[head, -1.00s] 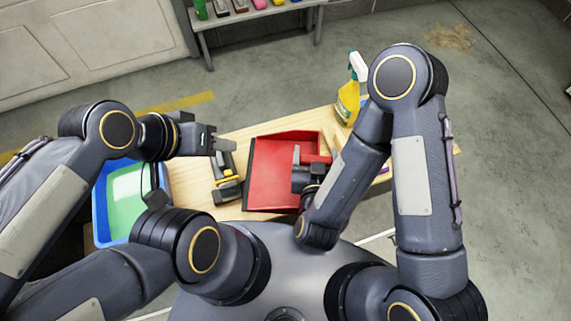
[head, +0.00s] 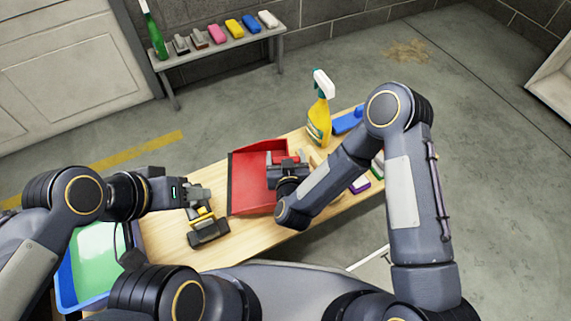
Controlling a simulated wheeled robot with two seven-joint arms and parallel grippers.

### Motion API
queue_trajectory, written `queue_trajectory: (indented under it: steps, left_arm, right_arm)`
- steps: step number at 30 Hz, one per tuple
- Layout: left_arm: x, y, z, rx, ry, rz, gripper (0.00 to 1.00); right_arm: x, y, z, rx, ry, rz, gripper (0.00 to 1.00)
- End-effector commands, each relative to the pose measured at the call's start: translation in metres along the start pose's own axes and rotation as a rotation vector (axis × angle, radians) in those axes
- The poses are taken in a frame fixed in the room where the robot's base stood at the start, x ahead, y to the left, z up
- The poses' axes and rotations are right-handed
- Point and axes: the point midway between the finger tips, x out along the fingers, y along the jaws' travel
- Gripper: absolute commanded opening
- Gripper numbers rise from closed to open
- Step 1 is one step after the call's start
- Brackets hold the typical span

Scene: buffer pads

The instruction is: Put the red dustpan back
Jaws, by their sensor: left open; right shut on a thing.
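The red dustpan (head: 247,190) is over the middle of the wooden table (head: 165,240), its broad pan to the left and back. My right gripper (head: 284,160) is at its right side, shut on it. My arm hides part of the dustpan's right side. I cannot tell whether the pan touches the table or is slightly above it. My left gripper (head: 198,196) is open to the left of the dustpan, close to a black and yellow tool (head: 207,229) on the table. It does not touch the dustpan.
A yellow spray bottle (head: 318,123) and a blue item (head: 347,121) stand at the table's far right. A blue tray with green inside (head: 66,275) is at the left. A grey bench (head: 225,47) with brushes, sponges and a green bottle (head: 153,38) stands behind, across clear floor.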

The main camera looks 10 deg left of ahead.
Motion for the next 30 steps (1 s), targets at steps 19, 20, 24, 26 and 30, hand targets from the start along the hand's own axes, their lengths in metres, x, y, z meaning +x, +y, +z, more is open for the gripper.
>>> queue_trajectory:
  steps: [19, 20, 24, 26, 30]
  left_arm:
    - [0.016, -0.007, 0.008, 0.000, 0.000, 0.000, 0.43]
    - [0.015, -0.007, 0.008, 0.000, 0.000, 0.000, 0.43]
    - [0.015, -0.007, 0.007, 0.000, 0.000, 0.000, 0.43]
    - [0.015, -0.007, 0.007, 0.000, 0.000, 0.000, 0.43]
    - [0.015, -0.007, 0.007, 0.000, 0.000, 0.000, 0.43]
  right_arm:
    - [0.017, 0.000, 0.037, 0.001, 0.002, 0.001, 0.25]
    - [0.017, 0.000, 0.037, 0.001, 0.000, 0.001, 0.75]
    - [0.016, 0.000, 0.036, 0.001, 0.000, 0.002, 0.93]
    - [0.016, 0.000, 0.036, 0.001, 0.000, 0.002, 0.94]
    - [0.016, 0.000, 0.036, 0.001, 0.000, 0.002, 0.94]
